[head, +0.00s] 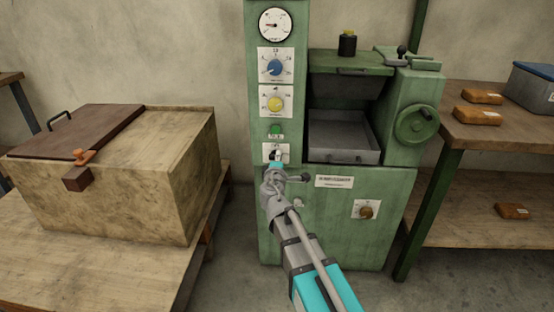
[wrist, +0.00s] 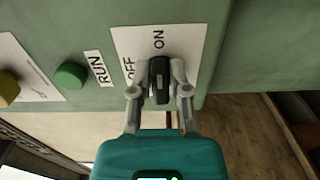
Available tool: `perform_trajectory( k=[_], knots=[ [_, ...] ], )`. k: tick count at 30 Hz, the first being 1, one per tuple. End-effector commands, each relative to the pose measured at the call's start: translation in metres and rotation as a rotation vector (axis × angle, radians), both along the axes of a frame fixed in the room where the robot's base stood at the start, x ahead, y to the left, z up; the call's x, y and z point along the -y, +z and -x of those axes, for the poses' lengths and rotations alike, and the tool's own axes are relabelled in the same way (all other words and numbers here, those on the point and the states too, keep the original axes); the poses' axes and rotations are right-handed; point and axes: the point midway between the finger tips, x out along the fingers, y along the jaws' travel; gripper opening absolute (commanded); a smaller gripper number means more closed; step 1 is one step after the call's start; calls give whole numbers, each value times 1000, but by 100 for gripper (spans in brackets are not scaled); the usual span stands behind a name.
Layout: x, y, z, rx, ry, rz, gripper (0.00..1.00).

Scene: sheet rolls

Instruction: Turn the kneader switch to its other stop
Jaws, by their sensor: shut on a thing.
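The kneader switch (wrist: 159,84) is a black knob on a white plate marked ON and OFF. In the wrist view its long body lies upright in the picture, with its far end towards ON and OFF to its left. My gripper (wrist: 161,72) has one grey finger on each side of the knob and is shut on it. In the head view the switch plate (head: 268,148) sits low on the green machine's left column, and my gripper (head: 275,163) covers most of the knob.
A green RUN button (wrist: 71,75) is beside the switch plate. Above it on the column are a yellow dial (head: 275,104), a blue dial (head: 275,68) and a gauge (head: 275,25). A small lever (head: 305,177) projects close to my wrist. A wooden box (head: 110,190) stands left.

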Motion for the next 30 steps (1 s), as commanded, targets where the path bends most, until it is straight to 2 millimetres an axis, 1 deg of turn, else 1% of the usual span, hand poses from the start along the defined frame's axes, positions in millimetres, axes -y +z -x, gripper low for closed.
perform_trajectory(
  k=[8, 9, 14, 25, 30],
  knots=[
    [1, 0, 1, 0, 0, -1, 0],
    [1, 0, 1, 0, -1, -1, 26],
    [0, 0, 1, 0, -1, 0, 56],
    [0, 0, 1, 0, 0, 1, 57],
    [0, 0, 6, 0, 0, 1, 57]
  ],
)
